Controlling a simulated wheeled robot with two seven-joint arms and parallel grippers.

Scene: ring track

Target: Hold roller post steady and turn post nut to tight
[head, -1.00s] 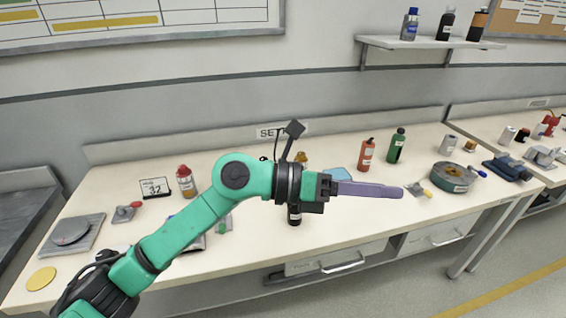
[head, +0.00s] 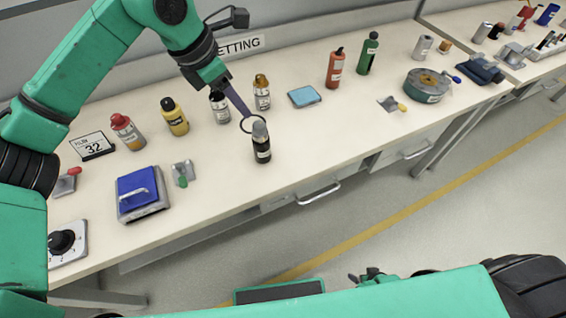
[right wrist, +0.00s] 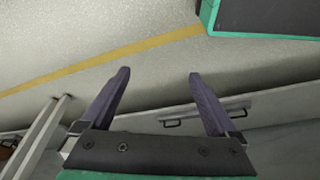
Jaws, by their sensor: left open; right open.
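I cannot make out a roller post or a post nut in either view. My left gripper (head: 245,116) is open in the head view, its purple fingers pointing down and right over the bench. Its tips are close to a dark bottle with a grey cap (head: 262,143). A thin dark ring shows beside the cap; I cannot tell if the fingers touch either. My right gripper (right wrist: 157,74) is open and empty in the right wrist view, its two purple fingers wide apart, with the floor and drawer fronts behind them.
On the bench stand a yellow bottle (head: 174,117), a red-capped bottle (head: 127,131), a blue-topped device (head: 140,192), a blue pad (head: 304,96), an orange bottle (head: 335,68), a green bottle (head: 368,54) and a round green container (head: 427,86).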

